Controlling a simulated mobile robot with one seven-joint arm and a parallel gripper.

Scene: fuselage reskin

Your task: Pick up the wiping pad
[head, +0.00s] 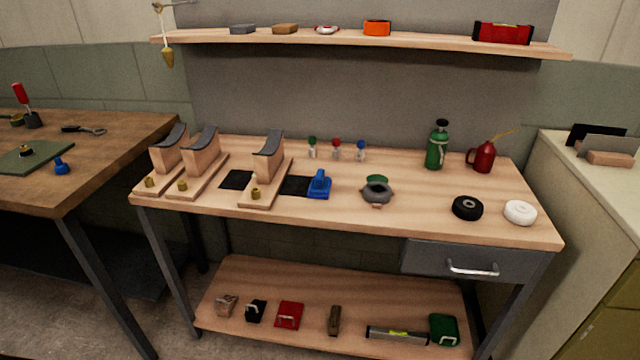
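I cannot tell for certain which thing is the wiping pad. A green rounded piece (377,179) sits at a round grey dish (376,194) right of the middle of the workbench top. A blue block with a raised handle (319,186) stands to its left. On the upper shelf, a grey block (242,29) and a tan block (285,29) lie side by side. My gripper is not in view, and none of these things is held.
The wooden workbench (420,220) carries several saddle-topped stands at left and a black roll (467,208) and white roll (520,212) at right. A green spray bottle (436,148) and red oil can (483,157) stand behind. The front middle is clear.

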